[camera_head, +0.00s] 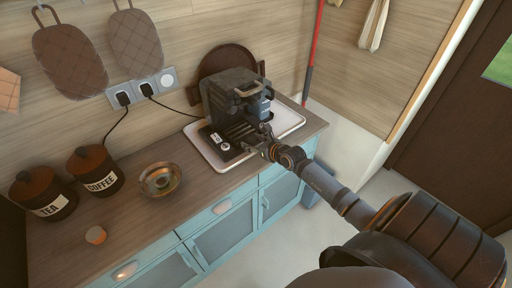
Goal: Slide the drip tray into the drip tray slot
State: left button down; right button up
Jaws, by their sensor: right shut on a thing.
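The dark coffee machine (231,92) stands on a white tray (292,113) at the back of the counter. The drip tray (224,153) looks like the low dark flat piece at the machine's front, with small pale items over it. My right gripper (254,146) is at the right end of this piece and is shut on it. The fingertips are small and partly blend with the dark piece. The drip tray slot is not clear; the machine's lower front is dark, so I cannot tell how far the tray is in. My left gripper is not in view.
A round brown board (226,60) leans behind the machine. The counter's front middle is clear.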

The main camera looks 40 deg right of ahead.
jog(key=shift+f, duration=0.3)
jog(key=o, duration=1.6)
jog(key=shift+o, duration=0.2)
jog(key=shift+s, duration=0.1)
notch_tip(320, 180, up, 10)
jog(key=shift+f, duration=0.15)
